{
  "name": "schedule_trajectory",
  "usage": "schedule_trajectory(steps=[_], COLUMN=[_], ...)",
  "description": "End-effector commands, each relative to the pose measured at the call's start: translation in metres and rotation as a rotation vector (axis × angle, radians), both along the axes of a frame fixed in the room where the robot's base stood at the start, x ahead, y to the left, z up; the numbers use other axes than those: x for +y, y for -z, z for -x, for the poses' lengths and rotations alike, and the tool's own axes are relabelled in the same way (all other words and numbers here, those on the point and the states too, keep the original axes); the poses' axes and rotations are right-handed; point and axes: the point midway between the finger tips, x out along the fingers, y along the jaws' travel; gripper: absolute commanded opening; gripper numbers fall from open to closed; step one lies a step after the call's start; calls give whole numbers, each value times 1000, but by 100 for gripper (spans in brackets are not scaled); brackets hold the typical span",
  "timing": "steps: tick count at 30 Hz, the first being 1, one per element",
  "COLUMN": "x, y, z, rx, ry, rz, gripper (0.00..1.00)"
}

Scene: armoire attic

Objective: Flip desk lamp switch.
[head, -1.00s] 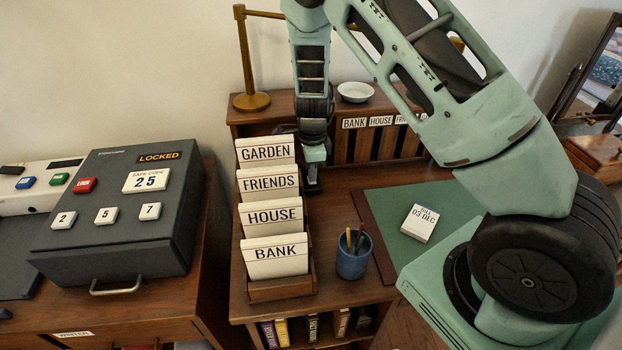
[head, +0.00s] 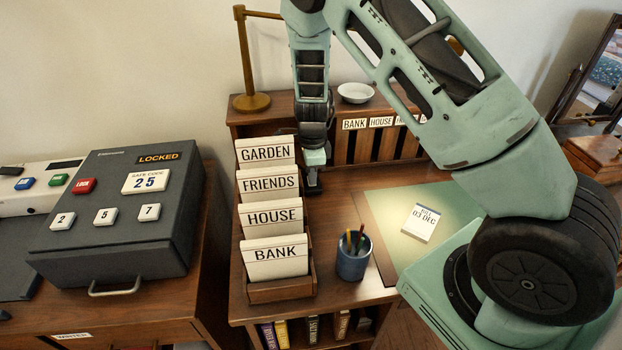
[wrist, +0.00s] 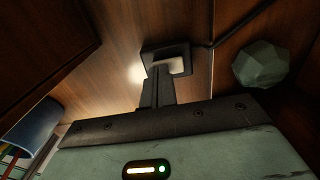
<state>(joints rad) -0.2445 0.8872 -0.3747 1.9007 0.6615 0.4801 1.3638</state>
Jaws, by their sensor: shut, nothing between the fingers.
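The desk lamp's brass stand (head: 250,60) rises at the back left of the desk; its head is mostly hidden behind my arm. A bright pool of light lies on the green desk mat (head: 385,205). In the wrist view a small dark switch box with a pale rocker (wrist: 180,66) sits on the wood, with a dark cord running to the upper right. My gripper (head: 314,188) is low over the desk, right of the card rack. In the wrist view its shut, empty fingers (wrist: 157,80) are at the switch's left side; contact is unclear.
A rack of cards (head: 274,258) stands close left of my gripper. A blue pen cup (head: 353,262) stands in front; it also shows in the wrist view (wrist: 30,125). A faceted greenish stone (wrist: 261,65) lies right of the switch. A date block (head: 420,223) lies on the mat.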

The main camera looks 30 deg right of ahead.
Motion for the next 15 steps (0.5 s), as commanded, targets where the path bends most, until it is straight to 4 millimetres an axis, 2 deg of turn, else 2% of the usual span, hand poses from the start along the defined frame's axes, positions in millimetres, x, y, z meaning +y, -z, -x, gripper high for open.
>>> schedule_trajectory(steps=[15], x=[0], y=[-43], z=[0], rx=[0], ry=[0], rz=[0], gripper=[0])
